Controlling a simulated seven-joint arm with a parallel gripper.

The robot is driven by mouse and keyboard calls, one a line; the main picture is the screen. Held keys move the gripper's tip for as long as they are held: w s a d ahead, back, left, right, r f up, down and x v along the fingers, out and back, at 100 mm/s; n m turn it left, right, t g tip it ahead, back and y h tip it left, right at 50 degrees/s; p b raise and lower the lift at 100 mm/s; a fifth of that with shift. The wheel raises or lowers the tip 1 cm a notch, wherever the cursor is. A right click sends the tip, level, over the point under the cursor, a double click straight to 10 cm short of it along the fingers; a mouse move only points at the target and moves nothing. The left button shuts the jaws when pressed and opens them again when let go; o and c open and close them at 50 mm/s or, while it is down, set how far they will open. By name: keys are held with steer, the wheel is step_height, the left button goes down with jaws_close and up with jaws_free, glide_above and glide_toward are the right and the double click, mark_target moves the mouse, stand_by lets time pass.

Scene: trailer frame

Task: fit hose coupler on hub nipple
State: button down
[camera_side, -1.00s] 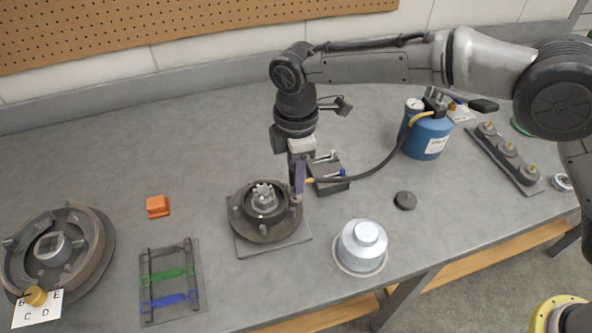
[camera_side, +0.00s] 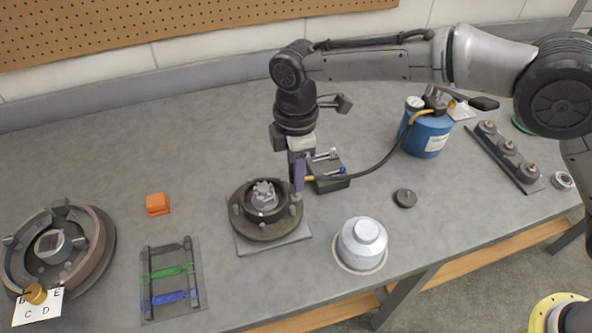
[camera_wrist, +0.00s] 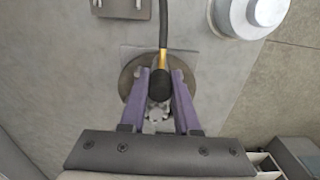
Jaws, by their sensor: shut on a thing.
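My gripper (camera_side: 298,186) is shut on the hose coupler (camera_wrist: 160,84), a dark cylinder with a brass-coloured neck, held between the purple fingers. In the side view the coupler's brass end (camera_side: 309,178) shows just right of the fingers, with the black hose (camera_side: 378,166) running to the blue grease pump (camera_side: 428,136). The hub (camera_side: 264,212) is a dark round part with a light castellated nut (camera_side: 264,194) at its centre, on a grey plate. My gripper is at the hub's right rim. The nipple is hidden, and I cannot tell whether the coupler touches it.
A silver cap (camera_side: 362,244) stands right of the hub and a dark puck (camera_side: 405,198) lies beyond it. A small dark block (camera_side: 328,172) with pins is close behind my gripper. An orange block (camera_side: 158,204) and a tray with springs (camera_side: 170,282) are left. A brake drum (camera_side: 60,250) is far left.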

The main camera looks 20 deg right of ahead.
steer(key=shift+f, duration=0.9)
stand_by(1.9)
steer(key=shift+c, duration=0.8)
jaws_free()
steer(key=shift+r, duration=3.5)
